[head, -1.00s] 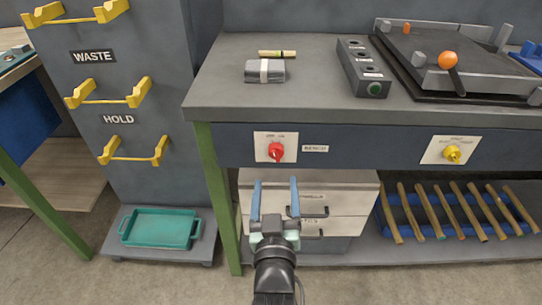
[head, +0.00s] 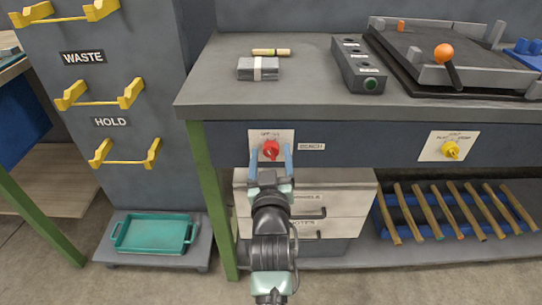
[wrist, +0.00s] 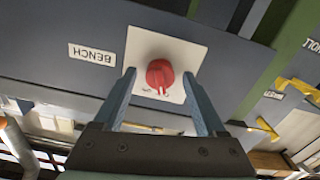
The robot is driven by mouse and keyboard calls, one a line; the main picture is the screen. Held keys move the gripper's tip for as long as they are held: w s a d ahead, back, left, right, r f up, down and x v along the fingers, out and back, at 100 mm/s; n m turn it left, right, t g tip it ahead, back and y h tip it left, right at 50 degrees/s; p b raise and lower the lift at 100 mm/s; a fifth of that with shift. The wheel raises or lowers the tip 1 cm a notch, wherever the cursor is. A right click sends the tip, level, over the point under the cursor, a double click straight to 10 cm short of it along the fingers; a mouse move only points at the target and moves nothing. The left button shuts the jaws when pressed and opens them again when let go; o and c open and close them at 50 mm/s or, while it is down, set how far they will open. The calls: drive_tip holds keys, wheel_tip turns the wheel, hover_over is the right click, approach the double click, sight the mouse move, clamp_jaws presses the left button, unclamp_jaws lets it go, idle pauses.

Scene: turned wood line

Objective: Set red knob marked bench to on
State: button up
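The red knob (head: 270,150) sits on a pale plate (head: 284,135) on the dark front panel of the bench, left of a label reading BENCH (head: 311,146). In the wrist view the red knob (wrist: 160,74) shows upside down, with the BENCH label (wrist: 92,54) to its left. My gripper (head: 270,152) is in front of the plate, its two blue fingers spread to either side of the knob. In the wrist view my gripper (wrist: 162,88) is open and empty, with a gap between each finger and the knob. The knob's exact setting is too small to read.
A yellow knob (head: 451,149) is on a second plate to the right. Below the panel stand pale drawers (head: 345,195) and a blue rack of wooden sticks (head: 455,210). The bench top (head: 300,105) overhangs the panel. A teal tray (head: 155,236) lies low at left.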

clamp_jaws()
drive_tip(key=shift+m, duration=0.4)
drive_tip(key=m+p, duration=0.1)
drive_tip(key=m, duration=0.2)
drive_tip(key=shift+m, duration=0.4)
drive_tip(key=shift+m+p, duration=0.9)
drive_tip(key=shift+m, duration=1.3)
drive_tip(key=shift+o, duration=0.3)
unclamp_jaws()
